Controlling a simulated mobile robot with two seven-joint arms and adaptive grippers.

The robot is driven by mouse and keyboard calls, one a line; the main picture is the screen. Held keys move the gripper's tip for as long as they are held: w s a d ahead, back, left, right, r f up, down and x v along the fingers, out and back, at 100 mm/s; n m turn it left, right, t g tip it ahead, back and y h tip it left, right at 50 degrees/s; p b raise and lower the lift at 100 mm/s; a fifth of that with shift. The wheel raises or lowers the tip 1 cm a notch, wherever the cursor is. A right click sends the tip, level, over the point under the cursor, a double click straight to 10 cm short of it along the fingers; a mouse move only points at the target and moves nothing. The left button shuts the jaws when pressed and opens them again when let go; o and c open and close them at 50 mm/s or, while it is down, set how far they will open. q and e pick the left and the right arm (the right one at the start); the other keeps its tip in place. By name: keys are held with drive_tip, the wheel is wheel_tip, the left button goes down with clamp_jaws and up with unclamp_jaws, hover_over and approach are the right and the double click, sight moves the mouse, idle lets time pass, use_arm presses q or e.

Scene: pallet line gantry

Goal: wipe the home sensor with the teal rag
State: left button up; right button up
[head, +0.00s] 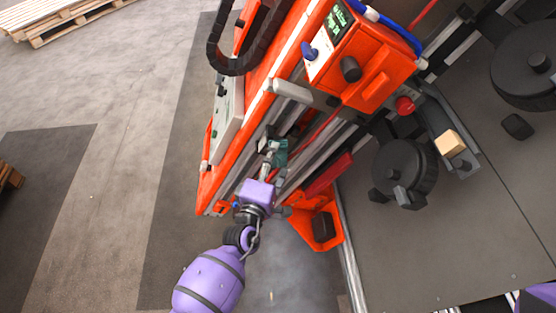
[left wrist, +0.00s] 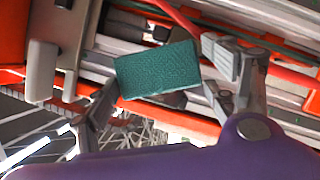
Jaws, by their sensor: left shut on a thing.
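The teal rag (head: 281,153) is a small rectangular pad held at the orange gantry beam. It shows large in the left wrist view (left wrist: 157,70), between the grey fingers. My left gripper (head: 270,151) is shut on it, with the rag in front of the rails of the beam. I cannot tell whether the rag touches anything behind it. I cannot pick out the home sensor for sure; the rag hides part of the beam. My right gripper is not in view.
An orange control box (head: 376,82) with a black knob and small display sits above on the beam. A black cable chain (head: 231,68) loops at upper left. Black round parts (head: 405,170) stand on the grey deck at right. A red cable (left wrist: 178,15) runs close behind the rag.

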use_arm(q)
drive_tip(key=shift+w+a+r, duration=0.1)
drive_tip(key=shift+a, duration=2.5)
drive_tip(key=shift+s+d, duration=0.1)
drive_tip(key=shift+s, duration=0.5)
drive_tip(key=shift+s+p, duration=0.8)
drive_tip(key=shift+s, duration=1.7)
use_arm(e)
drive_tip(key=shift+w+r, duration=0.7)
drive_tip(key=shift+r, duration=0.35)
use_arm(q)
drive_tip(key=shift+s+p, duration=0.3)
drive_tip(key=shift+s, duration=1.2)
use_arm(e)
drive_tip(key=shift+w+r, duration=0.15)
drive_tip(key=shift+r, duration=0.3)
